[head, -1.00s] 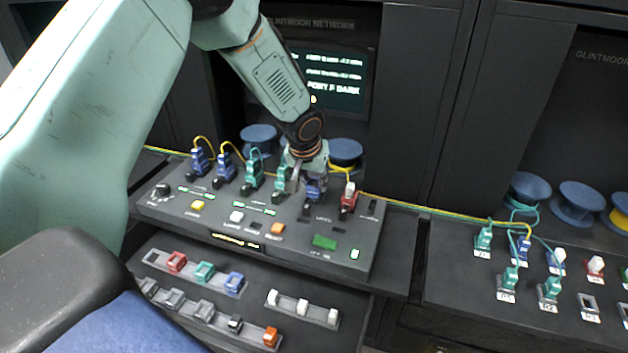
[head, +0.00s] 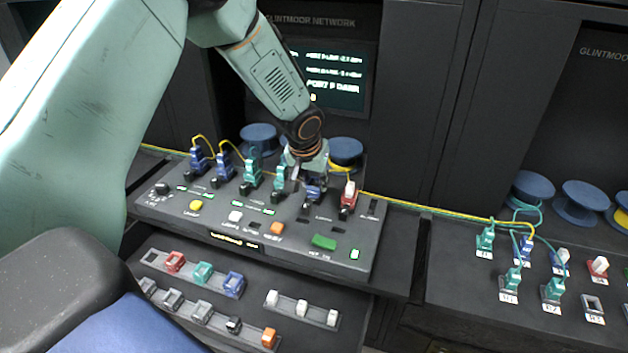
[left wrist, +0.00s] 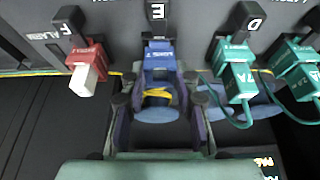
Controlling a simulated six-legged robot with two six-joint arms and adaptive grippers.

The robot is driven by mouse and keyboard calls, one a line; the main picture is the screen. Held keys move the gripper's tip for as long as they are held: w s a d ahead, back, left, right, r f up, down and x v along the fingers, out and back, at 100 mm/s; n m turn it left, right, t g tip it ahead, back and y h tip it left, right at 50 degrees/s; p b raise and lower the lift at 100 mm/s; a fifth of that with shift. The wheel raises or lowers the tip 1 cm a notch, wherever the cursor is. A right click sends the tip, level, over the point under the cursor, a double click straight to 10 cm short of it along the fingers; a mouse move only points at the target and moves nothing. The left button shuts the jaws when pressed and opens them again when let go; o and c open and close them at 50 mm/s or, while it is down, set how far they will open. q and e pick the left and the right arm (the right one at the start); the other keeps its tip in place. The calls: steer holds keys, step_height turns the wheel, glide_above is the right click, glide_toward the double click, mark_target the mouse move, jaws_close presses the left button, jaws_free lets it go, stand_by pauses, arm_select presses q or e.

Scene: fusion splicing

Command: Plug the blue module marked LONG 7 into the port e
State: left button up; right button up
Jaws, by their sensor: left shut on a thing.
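The blue module (head: 314,194) is at the back edge of the grey console, in line with port E. In the left wrist view the blue module (left wrist: 159,60) sits right below the black lever marked E (left wrist: 157,14), its label too blurred to read for certain. My left gripper (head: 305,182) is shut on it, with one finger on each side in the left wrist view (left wrist: 158,80). The module's front end meets the console at port E; I cannot tell how deep it sits. My right gripper is not in view.
A red module with a white plug (left wrist: 86,68) stands at port F, and a green module marked 7A (left wrist: 237,75) at port D, close on either side. Yellow and green cables run behind the console. A tray with loose modules (head: 205,285) lies in front.

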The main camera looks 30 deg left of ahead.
arm_select(q)
steer(key=shift+s+r, duration=0.15)
steer(key=shift+s, duration=0.1)
steer(key=shift+w, duration=0.1)
steer(key=shift+w+f, duration=0.15)
steer(key=shift+f, duration=0.15)
steer(key=shift+s+f+b, duration=0.2)
steer(key=shift+b, duration=0.25)
steer(key=shift+f, duration=0.1)
steer(key=shift+w+f, duration=0.1)
steer(key=o, duration=1)
steer(key=shift+o, duration=0.3)
